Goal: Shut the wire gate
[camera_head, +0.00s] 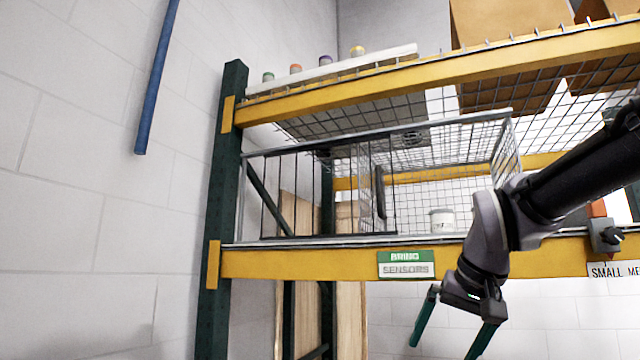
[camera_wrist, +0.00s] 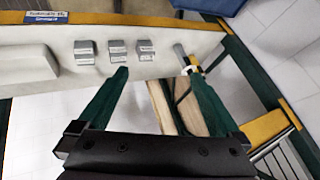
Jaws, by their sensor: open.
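The wire gate (camera_head: 345,190) is a dark framed panel of upright bars at the front of a wire cage on the yellow-beamed rack. It covers the left part of the cage front, and the right part stands open. A dark upright handle (camera_head: 380,192) shows near its right end. My gripper (camera_head: 442,350) is below and to the right of the gate, under the front beam, with its two green fingers apart and empty. In the wrist view my gripper (camera_wrist: 158,75) is also open, with nothing between the fingers. I cannot tell whether the gate shows there.
A white jar (camera_head: 441,220) stands inside the cage behind the open part. The yellow front beam (camera_head: 320,264) carries a green and white label (camera_head: 406,264). A dark green post (camera_head: 222,170) stands at the left. Small coloured-top jars and cardboard boxes (camera_head: 505,22) are above.

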